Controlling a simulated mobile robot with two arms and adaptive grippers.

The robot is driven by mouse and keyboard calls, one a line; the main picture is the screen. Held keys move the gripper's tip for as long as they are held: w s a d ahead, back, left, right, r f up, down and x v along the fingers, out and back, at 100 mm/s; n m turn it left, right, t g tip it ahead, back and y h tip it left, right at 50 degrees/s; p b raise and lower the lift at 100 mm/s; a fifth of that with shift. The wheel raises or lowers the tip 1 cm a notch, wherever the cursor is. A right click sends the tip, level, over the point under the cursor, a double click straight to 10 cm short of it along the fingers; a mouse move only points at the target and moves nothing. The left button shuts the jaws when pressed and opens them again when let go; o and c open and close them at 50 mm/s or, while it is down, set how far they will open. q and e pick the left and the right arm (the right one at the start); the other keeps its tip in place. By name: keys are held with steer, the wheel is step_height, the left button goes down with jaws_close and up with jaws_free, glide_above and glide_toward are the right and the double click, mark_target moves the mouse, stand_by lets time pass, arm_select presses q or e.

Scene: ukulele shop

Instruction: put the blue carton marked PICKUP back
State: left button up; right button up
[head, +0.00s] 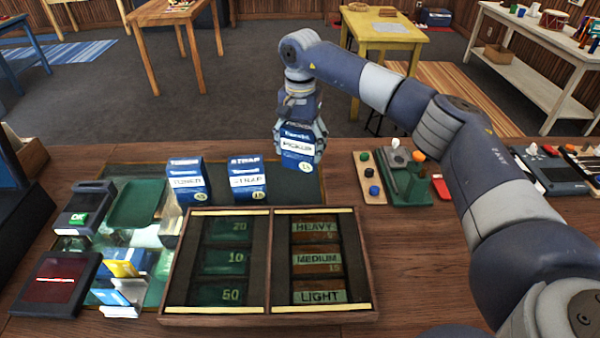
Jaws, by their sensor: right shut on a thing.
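The blue and white carton marked PICKUP (297,150) is in my right gripper (299,132), in the middle of the head view. The gripper reaches down from above and is shut on the carton. The carton looks upright, over the right end of the dark green mat (310,186); I cannot tell whether its base touches the mat. Two similar blue cartons, TUNER (188,182) and STRAP (246,181), stand in a row to its left. A gap lies between STRAP and PICKUP. My left gripper does not show.
A wooden tray (373,280) with labelled compartments lies in front. A card reader (85,207), a green dish (136,203) and a dark red-screened device (57,283) are at left. Bare counter lies right of the tray.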

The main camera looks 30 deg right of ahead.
mark_target(301, 129)
steer(key=f, duration=0.1)
steer(key=s+f+p, duration=0.1)
steer(key=f, duration=0.2)
steer(key=shift+s+a, duration=0.15)
steer(key=shift+a, duration=0.1)
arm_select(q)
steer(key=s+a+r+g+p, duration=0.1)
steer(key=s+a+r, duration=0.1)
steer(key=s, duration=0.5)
arm_select(e)
steer(key=shift+w+f, duration=0.2)
steer(key=shift+f, duration=0.9)
steer(key=shift+f+p, duration=0.35)
steer(key=shift+f, duration=0.55)
steer(key=shift+d+f, duration=0.1)
steer(key=o, duration=1.5)
steer(key=shift+r, duration=0.3)
step_height(301, 129, up, 11)
steer(key=b, duration=0.4)
steer(key=shift+f, duration=0.2)
steer(key=shift+r+b, duration=0.3)
steer(key=shift+r, duration=0.2)
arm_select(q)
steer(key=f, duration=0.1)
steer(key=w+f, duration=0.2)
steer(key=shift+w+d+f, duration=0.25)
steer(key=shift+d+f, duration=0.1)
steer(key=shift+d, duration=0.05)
